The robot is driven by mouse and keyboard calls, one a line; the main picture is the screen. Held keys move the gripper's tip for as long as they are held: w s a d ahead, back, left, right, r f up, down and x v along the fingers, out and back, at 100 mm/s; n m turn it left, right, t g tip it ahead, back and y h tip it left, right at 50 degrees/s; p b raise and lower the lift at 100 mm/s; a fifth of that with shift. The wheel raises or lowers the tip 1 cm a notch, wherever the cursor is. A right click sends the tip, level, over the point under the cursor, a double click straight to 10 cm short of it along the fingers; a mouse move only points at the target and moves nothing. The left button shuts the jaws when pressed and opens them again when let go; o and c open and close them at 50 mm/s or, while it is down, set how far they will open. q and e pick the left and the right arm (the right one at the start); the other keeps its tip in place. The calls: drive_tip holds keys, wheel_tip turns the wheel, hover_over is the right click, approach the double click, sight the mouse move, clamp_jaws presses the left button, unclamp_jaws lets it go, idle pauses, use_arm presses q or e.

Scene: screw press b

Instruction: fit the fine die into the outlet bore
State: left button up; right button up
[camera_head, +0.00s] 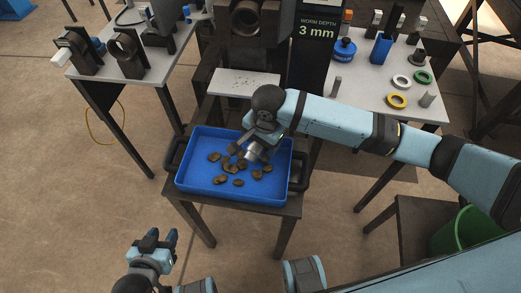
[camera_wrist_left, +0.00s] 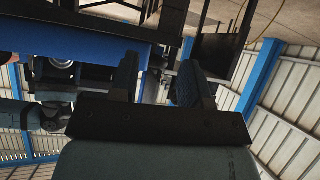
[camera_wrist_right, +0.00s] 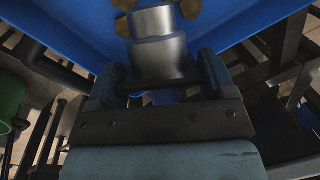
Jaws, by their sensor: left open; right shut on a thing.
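My right gripper (camera_head: 248,145) is shut on a silver stepped metal cylinder (camera_wrist_right: 157,45), held over the blue tray. The cylinder also shows in the head view (camera_head: 256,152). I cannot tell for certain that it is the fine die. The press's dark round opening (camera_head: 246,18), likely the outlet bore, is at the top of the head view, behind and above the tray. It is apart from the cylinder. My left gripper (camera_head: 162,238) is open and empty, low at the left in front of the tray stand. The left wrist view shows its two fingers apart with nothing between them.
The blue tray (camera_head: 208,198) holds several brown lumps. A light plate (camera_head: 243,84) lies between tray and press. The right table (camera_head: 365,117) bears white, green and yellow rings (camera_head: 397,101), and a blue container. The left table (camera_head: 150,78) bears dark ring-shaped fixtures.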

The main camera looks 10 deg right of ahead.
sight(260, 151)
wheel_tip(260, 151, down, 2)
drive_tip(key=shift+f+b, duration=0.25)
drive_tip(key=shift+b, duration=0.05)
drive_tip(key=shift+f+p, duration=0.65)
drive_tip(key=shift+p, duration=0.3)
drive_tip(key=shift+f, duration=0.25)
use_arm(q)
drive_tip(key=shift+r, duration=0.1)
use_arm(e)
drive_tip(key=o, duration=1.3)
drive_tip(key=shift+f, duration=0.1)
